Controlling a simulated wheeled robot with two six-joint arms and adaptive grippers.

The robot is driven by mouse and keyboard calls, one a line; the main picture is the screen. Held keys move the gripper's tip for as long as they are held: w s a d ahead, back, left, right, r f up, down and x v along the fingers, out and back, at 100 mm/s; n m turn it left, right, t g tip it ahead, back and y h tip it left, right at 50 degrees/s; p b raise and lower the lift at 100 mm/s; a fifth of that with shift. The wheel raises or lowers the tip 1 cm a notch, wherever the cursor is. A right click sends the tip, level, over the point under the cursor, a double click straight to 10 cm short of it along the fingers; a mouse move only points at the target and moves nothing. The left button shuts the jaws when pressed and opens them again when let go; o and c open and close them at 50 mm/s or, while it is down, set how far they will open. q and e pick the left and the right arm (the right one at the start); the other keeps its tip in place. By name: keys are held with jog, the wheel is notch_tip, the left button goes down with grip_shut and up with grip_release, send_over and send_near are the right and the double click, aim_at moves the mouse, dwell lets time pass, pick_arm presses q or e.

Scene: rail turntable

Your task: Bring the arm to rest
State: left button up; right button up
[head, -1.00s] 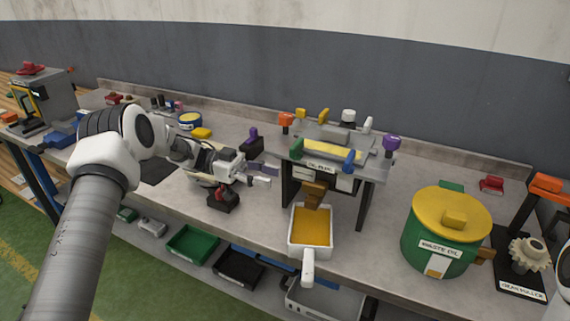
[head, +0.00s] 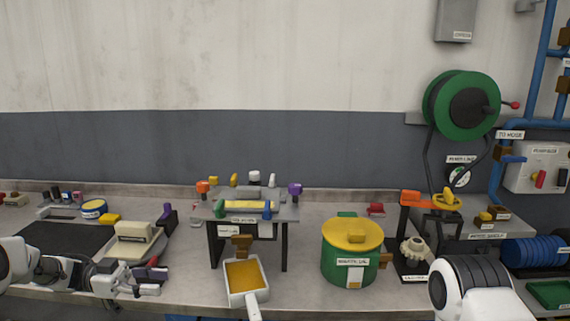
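My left gripper (head: 148,283) is at the lower left of the head view, low at the front of the workbench (head: 190,294). Its fingers point right and look spread with a gap between them, with nothing held. A dark tool with a reddish part lies just behind and beside it. My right arm shows at the lower right as a white and black joint, and its gripper is out of view.
A stand (head: 281,213) with coloured knobs stands mid-bench, with a white pan of amber liquid (head: 244,274) in front. A green waste-oil pot (head: 337,264) with a yellow lid is to its right. A puller stand (head: 409,235) and a beige block (head: 134,241) are also there.

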pick_arm(q)
jog(key=s+d+f+n+t, duration=0.2)
jog(key=d+f+n+t, duration=0.3)
jog(key=d+f+n, duration=0.6)
jog(key=s+d+f+n+t+y, duration=0.2)
jog(key=s+f+n+y, duration=0.15)
jog(key=f, duration=0.35)
jog(key=s+d+f+n+t+y, duration=0.1)
jog(key=s+d+f+n+y, duration=0.1)
jog(key=s+d+f+y, duration=0.3)
jog(key=s+a+f+g+y, duration=0.2)
jog(key=s+a+f+y, duration=0.1)
jog(key=s, duration=0.4)
jog(key=s+a+f+n+g+y, duration=0.1)
jog(key=s+a+f+g+y, duration=0.2)
jog(key=s+a, duration=0.3)
jog(key=s+a+f+g+y, duration=0.3)
jog(key=s+a, duration=0.2)
jog(key=s, duration=0.5)
jog(key=shift+s+f+n, duration=0.15)
jog(key=shift+f+n, duration=0.1)
jog(key=shift+n, duration=0.1)
jog(key=shift+a+y, duration=0.1)
jog(key=shift+y, duration=0.15)
